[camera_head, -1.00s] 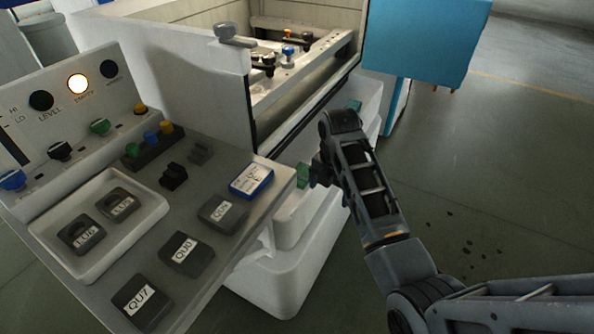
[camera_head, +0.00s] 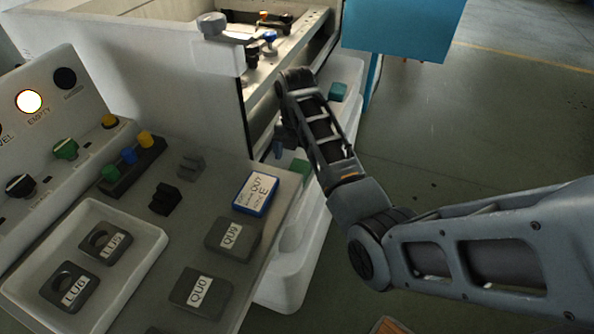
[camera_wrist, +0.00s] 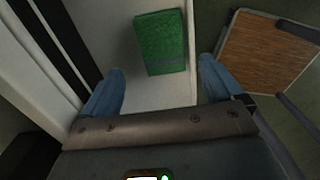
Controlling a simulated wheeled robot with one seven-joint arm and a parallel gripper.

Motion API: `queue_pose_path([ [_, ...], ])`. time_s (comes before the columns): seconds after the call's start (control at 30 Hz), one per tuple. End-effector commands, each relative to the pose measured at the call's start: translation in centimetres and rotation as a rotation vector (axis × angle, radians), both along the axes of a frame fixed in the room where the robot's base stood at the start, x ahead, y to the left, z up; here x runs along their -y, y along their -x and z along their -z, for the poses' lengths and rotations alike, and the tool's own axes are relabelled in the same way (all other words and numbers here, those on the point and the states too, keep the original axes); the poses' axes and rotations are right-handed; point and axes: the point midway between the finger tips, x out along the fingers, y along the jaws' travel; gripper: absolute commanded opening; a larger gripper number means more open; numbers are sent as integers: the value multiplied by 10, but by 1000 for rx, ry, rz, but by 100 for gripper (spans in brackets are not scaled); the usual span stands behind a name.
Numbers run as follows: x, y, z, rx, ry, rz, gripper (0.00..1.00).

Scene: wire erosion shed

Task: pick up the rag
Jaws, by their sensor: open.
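A green, block-like folded thing (camera_wrist: 162,42), which may be the rag, lies on a white surface in the wrist view. In the head view it shows as a small green patch (camera_head: 298,166) beside the panel's right edge, partly hidden by my arm. My gripper (camera_wrist: 160,86) is open, with its two blue fingers apart and nothing between them. The green thing lies ahead of the gap between the fingers and is not gripped. In the head view my gripper is mostly hidden behind my arm. A smaller teal thing (camera_head: 338,92) sits farther back on a white ledge.
A grey panel (camera_head: 225,175) with labelled blocks, a white tray (camera_head: 150,238) and knobs fills the left. A machine tank (camera_head: 180,75) stands behind it. A brown board (camera_wrist: 268,52) with a metal frame lies right in the wrist view. Open floor is at right.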

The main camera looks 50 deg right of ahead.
Motion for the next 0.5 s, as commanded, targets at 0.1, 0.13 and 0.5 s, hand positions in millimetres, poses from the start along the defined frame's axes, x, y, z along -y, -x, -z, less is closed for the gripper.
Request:
queue_pose_path([
  [0.1, 4, 1, 13, -3, -1, 0, 94],
  [0.13, 5, 2, 17, -4, -2, 0, 94],
  [0.5, 9, 2, 51, 0, 0, 0, 94],
])
